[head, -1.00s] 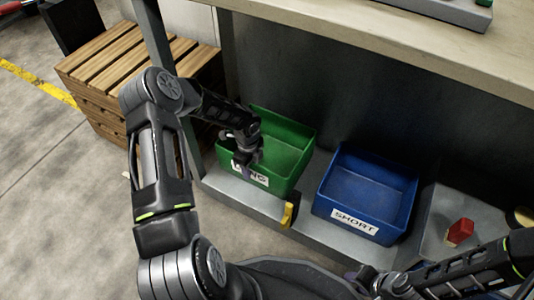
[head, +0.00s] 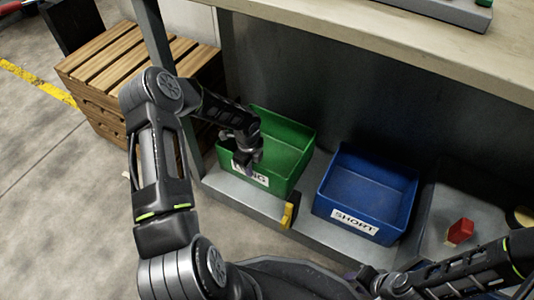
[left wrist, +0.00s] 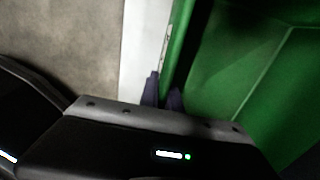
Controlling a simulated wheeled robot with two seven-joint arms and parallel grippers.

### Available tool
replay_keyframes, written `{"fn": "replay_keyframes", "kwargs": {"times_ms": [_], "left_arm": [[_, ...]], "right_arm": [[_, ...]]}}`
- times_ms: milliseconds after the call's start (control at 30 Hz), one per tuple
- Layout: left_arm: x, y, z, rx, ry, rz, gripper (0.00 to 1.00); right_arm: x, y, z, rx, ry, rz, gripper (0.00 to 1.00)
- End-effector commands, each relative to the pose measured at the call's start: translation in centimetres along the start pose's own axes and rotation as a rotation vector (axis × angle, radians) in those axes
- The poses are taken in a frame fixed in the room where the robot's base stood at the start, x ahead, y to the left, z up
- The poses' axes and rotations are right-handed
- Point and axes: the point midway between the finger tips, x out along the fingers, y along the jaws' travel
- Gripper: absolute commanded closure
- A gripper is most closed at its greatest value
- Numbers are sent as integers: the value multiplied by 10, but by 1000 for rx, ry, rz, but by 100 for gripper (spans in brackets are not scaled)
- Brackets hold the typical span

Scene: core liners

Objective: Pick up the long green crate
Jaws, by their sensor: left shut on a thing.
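The green crate (head: 288,150) stands on the low grey shelf under the bench, with a white label ending in "NG" partly hidden by my gripper. It looks empty. My left gripper (head: 246,168) is at the crate's front wall, over the label. In the left wrist view its two fingers (left wrist: 163,98) are closed on the rim of the green crate (left wrist: 220,75), one on each side of the wall. My right arm shows at the lower right of the head view, but its fingertips cannot be made out.
A blue crate (head: 366,190) labelled "SHORT" stands to the right on the shelf. A yellow and black piece (head: 289,213) sits at the shelf's front edge between the crates. A red object (head: 460,231) lies further right. A wooden crate stack (head: 125,80) stands left; the bench top (head: 440,50) overhangs.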

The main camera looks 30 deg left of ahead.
Motion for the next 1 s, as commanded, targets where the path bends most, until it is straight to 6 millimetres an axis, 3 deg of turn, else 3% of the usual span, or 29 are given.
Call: {"fn": "replay_keyframes", "kwargs": {"times_ms": [800,1000], "left_arm": [[-2,-2,0,0,0,-4,100],[-16,-2,0,1,-2,-5,100]], "right_arm": [[0,0,0,0,0,0,64],[-7,-3,0,-1,-1,1,64]]}}
